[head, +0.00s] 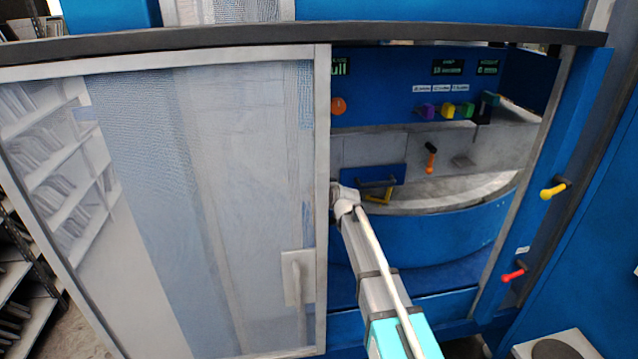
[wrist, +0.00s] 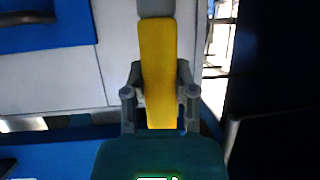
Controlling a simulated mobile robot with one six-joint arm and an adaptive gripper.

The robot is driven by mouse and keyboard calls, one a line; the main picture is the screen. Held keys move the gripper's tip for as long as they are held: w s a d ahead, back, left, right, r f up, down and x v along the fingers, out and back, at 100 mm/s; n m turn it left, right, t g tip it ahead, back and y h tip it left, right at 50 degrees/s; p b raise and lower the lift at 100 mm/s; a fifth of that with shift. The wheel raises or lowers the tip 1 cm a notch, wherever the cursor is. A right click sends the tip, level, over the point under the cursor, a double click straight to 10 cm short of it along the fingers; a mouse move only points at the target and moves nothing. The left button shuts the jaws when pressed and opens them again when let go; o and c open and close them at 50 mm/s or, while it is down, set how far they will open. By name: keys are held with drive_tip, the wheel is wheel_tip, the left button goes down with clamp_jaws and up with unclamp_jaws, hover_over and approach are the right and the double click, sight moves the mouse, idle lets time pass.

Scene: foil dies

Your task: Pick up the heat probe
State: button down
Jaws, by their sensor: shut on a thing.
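My gripper (wrist: 160,78) shows in the wrist view with its two grey fingers shut on the sides of a yellow bar with a grey far end, which I take to be the heat probe (wrist: 158,50). The probe points away from the gripper, and its near end lies between the finger bases. In the head view my arm reaches through the opening beside the sliding door. The fingers and the held probe cannot be made out clearly there.
A mesh door (head: 200,190) with a grey frame stands close left of my arm. A blue panel with a dark handle (head: 372,176), a yellow bracket (head: 380,196) and an orange-handled piece (head: 431,158) are inside. Yellow (head: 552,192) and red (head: 513,275) knobs stick out at right.

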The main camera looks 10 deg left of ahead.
drive_tip(key=s+d, duration=0.5)
drive_tip(key=s, duration=0.7)
drive_tip(key=shift+d, duration=0.15)
drive_tip(key=shift+f, duration=0.2)
wheel_tip(320, 180, down, 13)
drive_tip(key=b, duration=1.3)
drive_tip(key=shift+r, duration=0.2)
drive_tip(key=shift+d, duration=0.1)
